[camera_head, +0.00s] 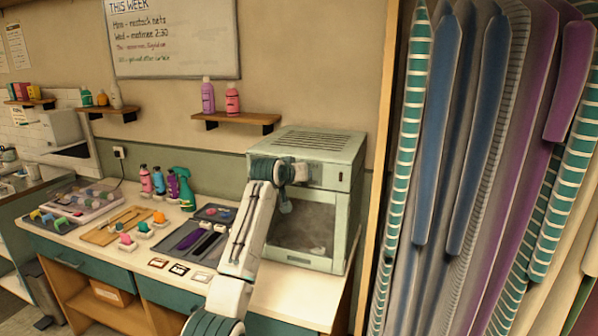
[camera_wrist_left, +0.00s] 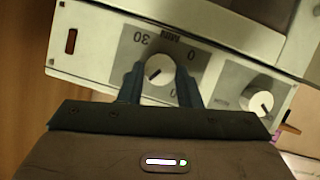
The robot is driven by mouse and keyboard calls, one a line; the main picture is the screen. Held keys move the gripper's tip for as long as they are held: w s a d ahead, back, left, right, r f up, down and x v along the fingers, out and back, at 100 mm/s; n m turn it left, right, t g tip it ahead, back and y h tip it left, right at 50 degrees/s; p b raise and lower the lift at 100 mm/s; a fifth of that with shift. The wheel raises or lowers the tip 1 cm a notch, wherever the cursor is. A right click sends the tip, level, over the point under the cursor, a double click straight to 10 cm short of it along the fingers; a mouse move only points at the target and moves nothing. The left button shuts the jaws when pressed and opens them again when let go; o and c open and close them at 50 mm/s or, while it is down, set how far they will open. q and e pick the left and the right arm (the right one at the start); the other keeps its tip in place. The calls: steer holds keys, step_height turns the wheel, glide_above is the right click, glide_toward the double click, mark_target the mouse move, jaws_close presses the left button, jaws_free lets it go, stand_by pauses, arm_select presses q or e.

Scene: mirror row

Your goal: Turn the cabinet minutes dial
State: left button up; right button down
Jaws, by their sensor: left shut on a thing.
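The pale green cabinet (camera_head: 312,143) stands at the right end of the counter, with a dark window in its front. My left arm reaches up to its upper front panel, and the left gripper (camera_head: 296,172) covers the dials there in the head view. In the left wrist view the panel is upside down. The round minutes dial (camera_wrist_left: 159,70), by the "MIN" lettering and the numbers 30 and 0, sits between the two fingers of my left gripper (camera_wrist_left: 159,78), which is shut on it. The dial's white mark slants to the lower left. My right gripper is not in view.
A second dial (camera_wrist_left: 257,97) is beside the minutes dial, and a dark red slot (camera_wrist_left: 71,42) is at the panel's other end. The counter holds a green spray bottle (camera_head: 185,190), a dark tray (camera_head: 216,213) and small cards. Hanging fabric strips (camera_head: 480,150) fill the right side.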

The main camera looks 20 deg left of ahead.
arm_select(q)
steer(key=shift+d+f+m+y+p, duration=0.15)
steer(key=shift+m+y+p, duration=0.15)
steer(key=shift+m+y, duration=0.35)
steer(key=shift+m, duration=0.25)
steer(key=o, duration=1)
steer(key=b+v, duration=0.4)
steer(key=v, duration=0.7)
steer(key=shift+w, duration=0.1)
